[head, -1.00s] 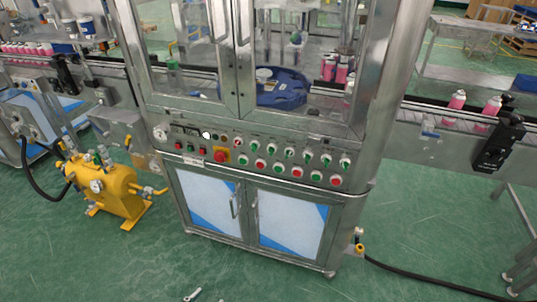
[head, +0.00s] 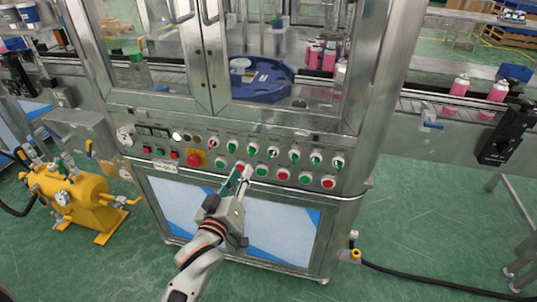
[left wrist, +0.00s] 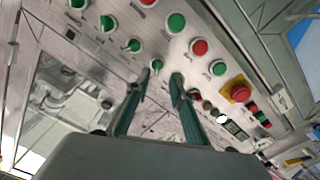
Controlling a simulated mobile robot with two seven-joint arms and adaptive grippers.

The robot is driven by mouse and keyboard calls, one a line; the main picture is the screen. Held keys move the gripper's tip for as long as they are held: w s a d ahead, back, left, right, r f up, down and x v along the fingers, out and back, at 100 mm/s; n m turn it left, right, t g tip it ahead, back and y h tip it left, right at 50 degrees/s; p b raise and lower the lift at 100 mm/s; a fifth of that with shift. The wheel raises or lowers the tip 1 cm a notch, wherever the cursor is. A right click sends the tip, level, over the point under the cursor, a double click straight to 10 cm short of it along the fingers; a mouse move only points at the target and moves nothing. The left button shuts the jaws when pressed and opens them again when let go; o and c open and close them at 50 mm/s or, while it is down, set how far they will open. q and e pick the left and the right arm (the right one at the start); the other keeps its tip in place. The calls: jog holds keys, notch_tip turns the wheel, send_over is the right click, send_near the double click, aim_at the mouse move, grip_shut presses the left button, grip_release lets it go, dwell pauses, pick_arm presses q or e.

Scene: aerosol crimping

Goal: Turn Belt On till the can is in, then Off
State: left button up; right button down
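The control panel (head: 150,120) on the crimping machine carries a row of selector knobs above a row of green and red buttons. My left gripper (head: 241,176) is in front of the panel, fingers pointing at it. In the left wrist view, its two fingers (left wrist: 160,80) stand apart and empty, with a green selector knob (left wrist: 157,65) just beyond the gap between the tips. I cannot tell whether they touch it. The knob labels are unreadable. Pink cans (head: 459,86) stand on the conveyor belt (head: 420,103) at right. My right gripper is out of view.
A red emergency button (head: 194,159) is left of the knobs. A blue star wheel (head: 262,82) and more pink cans (head: 314,58) are behind the machine's doors. A yellow pump (head: 80,200) stands on the floor at left. A black hose crosses the floor at right.

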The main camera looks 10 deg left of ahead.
aim_at(250, 154)
pick_arm(q)
jog(key=shift+w+d+r+b, duration=0.1)
jog(key=shift+w+r+b, duration=0.05)
jog(key=shift+w, duration=1.85)
jog(key=shift+w+d+r+b, duration=0.1)
jog(key=shift+w+r+b, duration=0.05)
jog(key=shift+w, duration=1.85)
grip_shut()
